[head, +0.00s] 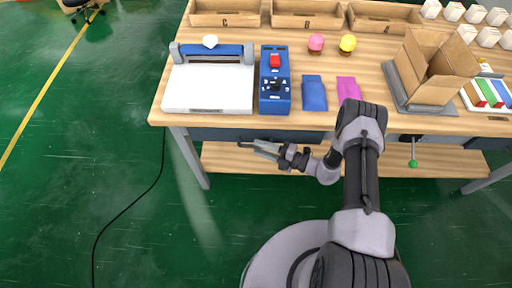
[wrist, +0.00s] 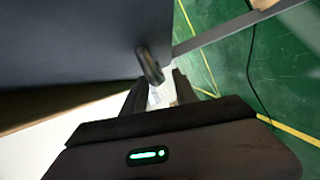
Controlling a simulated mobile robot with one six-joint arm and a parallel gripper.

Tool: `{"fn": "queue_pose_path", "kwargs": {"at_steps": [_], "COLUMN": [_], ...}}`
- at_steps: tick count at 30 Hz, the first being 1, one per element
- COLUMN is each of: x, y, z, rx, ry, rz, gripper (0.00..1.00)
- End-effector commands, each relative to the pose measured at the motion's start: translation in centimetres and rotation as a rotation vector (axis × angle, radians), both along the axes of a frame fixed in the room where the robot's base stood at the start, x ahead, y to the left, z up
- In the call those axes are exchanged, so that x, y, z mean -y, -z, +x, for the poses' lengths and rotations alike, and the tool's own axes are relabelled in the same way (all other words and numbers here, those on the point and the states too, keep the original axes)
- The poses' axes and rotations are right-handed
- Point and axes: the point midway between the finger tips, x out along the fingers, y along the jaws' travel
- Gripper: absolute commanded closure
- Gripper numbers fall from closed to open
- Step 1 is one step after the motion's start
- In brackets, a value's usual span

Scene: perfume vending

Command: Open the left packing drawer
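The left packing drawer (head: 222,134) has a dark front just under the table's front edge, left of centre; it looks shut. In the wrist view its dark front (wrist: 75,40) fills the upper left, and a short dark handle (wrist: 150,66) sticks out from it. My gripper (head: 258,148) is in front of the drawer in the head view, low and coming from the right. In the wrist view, my gripper (wrist: 158,92) has its two fingers apart, with the handle's near end at the gap between their tips. I cannot tell whether they touch it.
The wooden table (head: 380,45) carries a blue control box (head: 275,95), a white sealing machine (head: 208,90), blue and pink pouches, and an open carton (head: 437,70). A lower wooden shelf (head: 225,160) runs below the drawer. A green-tipped lever (head: 413,155) hangs at right.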

Motion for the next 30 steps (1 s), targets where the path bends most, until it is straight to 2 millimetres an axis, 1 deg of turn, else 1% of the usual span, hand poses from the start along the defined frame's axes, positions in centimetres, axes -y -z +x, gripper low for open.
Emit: {"fn": "queue_pose_path", "kwargs": {"at_steps": [1,5,14,17,19,20,30], "x": [-0.7,-1.7,-2.0,-2.0,-2.0,-2.0,-1.9], "y": [0.2,0.2,0.1,0.1,0.1,0.1,0.1], "z": [0.3,0.7,0.9,0.9,0.9,0.9,0.9], "rx": [0.001,0.001,0.001,0.001,0.001,0.001,0.001], "ry": [-0.003,-0.002,0.0,0.0,0.0,0.0,-0.001], "rz": [-0.001,0.0,0.0,0.0,0.0,0.0,0.0], "gripper": [0.66,0.66,0.66,0.83,0.97,1.0,1.0]}}
